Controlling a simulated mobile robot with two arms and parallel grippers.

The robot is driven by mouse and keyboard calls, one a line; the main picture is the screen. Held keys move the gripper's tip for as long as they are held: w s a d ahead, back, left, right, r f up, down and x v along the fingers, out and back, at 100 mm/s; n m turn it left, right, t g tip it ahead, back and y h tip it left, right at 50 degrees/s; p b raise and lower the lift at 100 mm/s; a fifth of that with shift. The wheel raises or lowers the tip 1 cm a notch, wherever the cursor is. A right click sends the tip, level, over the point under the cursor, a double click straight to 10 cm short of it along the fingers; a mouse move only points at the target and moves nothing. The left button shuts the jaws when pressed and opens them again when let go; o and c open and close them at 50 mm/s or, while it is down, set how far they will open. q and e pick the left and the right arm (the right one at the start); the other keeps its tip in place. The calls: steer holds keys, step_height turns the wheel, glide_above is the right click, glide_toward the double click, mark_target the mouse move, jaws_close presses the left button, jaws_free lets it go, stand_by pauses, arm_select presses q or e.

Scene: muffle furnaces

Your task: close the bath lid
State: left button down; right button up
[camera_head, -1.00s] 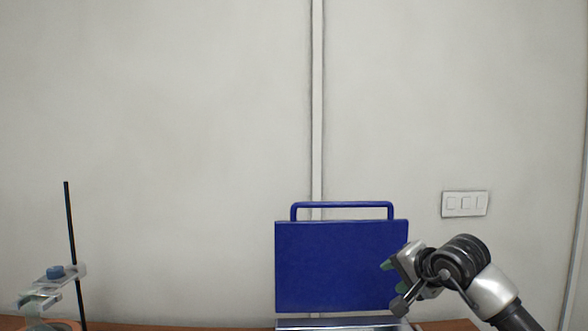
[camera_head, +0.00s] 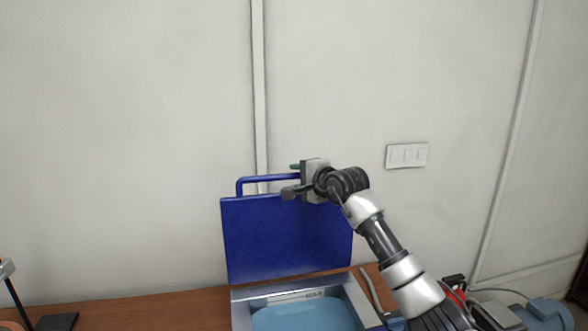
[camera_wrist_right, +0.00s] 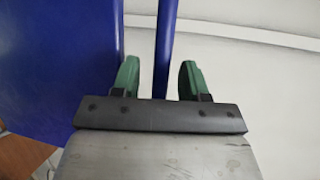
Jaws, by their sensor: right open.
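The blue bath lid (camera_head: 275,235) stands upright, open, at the back of the bath (camera_head: 240,308), which holds light blue water. A blue bar handle (camera_head: 262,181) runs along the lid's top edge. My right gripper (camera_head: 290,179) is at the right end of the handle, above the lid's top right part. In the right wrist view the open green fingers (camera_wrist_right: 158,78) stand on either side of the handle bar (camera_wrist_right: 165,45), with gaps on both sides. The lid panel (camera_wrist_right: 60,60) fills the left of that view. My left gripper is not in view.
The bath stands on a brown wooden table (camera_head: 130,310) against a pale wall with a switch plate (camera_head: 407,155). A dark flat pad (camera_head: 57,322) and part of a stand (camera_head: 15,300) are at the left. Blue equipment with cables (camera_head: 545,312) is at the lower right.

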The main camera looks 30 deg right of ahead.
steer(key=shift+x, duration=0.85)
steer(key=shift+r, duration=0.1)
jaws_close()
